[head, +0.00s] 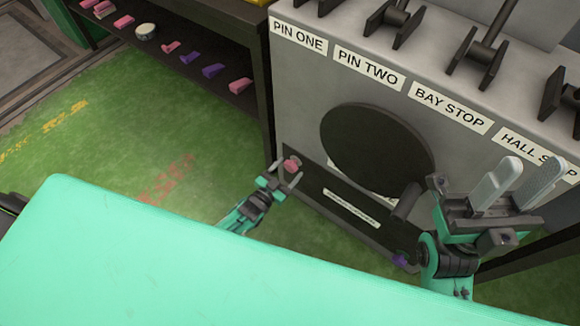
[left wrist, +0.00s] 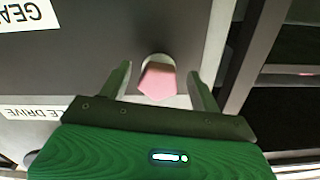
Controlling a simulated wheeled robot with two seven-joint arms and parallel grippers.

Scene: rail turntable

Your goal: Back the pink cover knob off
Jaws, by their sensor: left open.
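The pink cover knob (head: 291,165) sits at the upper left corner of a dark cover panel (head: 316,195) low on the grey cabinet front. In the left wrist view the pink knob (left wrist: 157,82) has a faceted end on a pale round base. My left gripper (head: 284,178) is open at the knob. Its two fingers stand on either side of it with gaps showing, and I see no contact. A purple knob (head: 400,260) is at the panel's lower right. My right gripper (head: 529,174) is open and empty, its pale fingers pointing up in front of the cabinet.
A large dark disc (head: 375,148) is above the panel. Labelled levers (head: 480,50) line the cabinet top. A dark shelf (head: 185,42) at upper left holds pink and purple pieces. Green floor (head: 150,140) lies open left of the cabinet.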

